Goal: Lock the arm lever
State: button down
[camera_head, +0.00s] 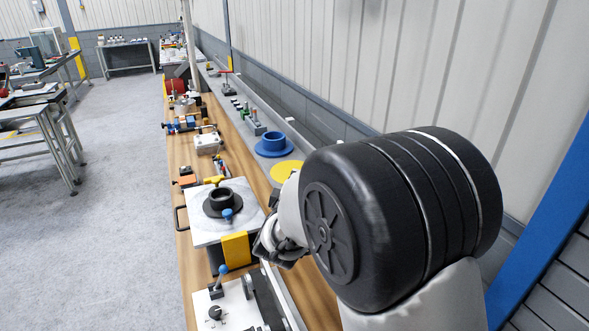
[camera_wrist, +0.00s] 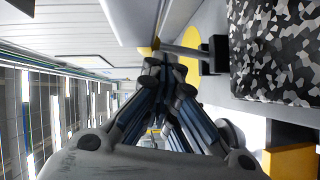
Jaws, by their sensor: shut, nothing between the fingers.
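I cannot tell for certain which handle is the arm lever. In the wrist view a grey rod (camera_wrist: 180,49) with a yellow end runs from a black block (camera_wrist: 213,54), just beyond the fingertips; contact cannot be told. In the head view a yellow handle (camera_head: 214,180) stands at the back of a pale square plate (camera_head: 206,233) carrying a black ring (camera_head: 220,198). A blue-tipped lever (camera_head: 228,213) stands in front of the ring. My gripper (camera_head: 264,249) is beside the plate's right front corner. In the wrist view its fingers (camera_wrist: 166,70) are together and empty.
A yellow block (camera_head: 236,249) hangs at the plate's front edge. A nearer white panel (camera_head: 205,306) has a blue-tipped lever (camera_head: 222,271) and a black knob (camera_head: 215,312). A blue flanged ring (camera_head: 273,143) and yellow disc (camera_head: 287,170) lie behind. A speckled surface (camera_wrist: 280,45) fills the wrist view's upper right.

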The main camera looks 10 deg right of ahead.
jog(key=shift+w+d+r+m+g+p, duration=0.15)
jog(key=shift+d+r+m+g+p, duration=0.15)
jog(key=shift+d+m+p, duration=0.25)
jog(key=shift+w+d+f+p, duration=0.1)
jog(key=shift+d+p, duration=0.1)
jog(key=shift+p, duration=0.25)
jog(key=shift+d, duration=0.1)
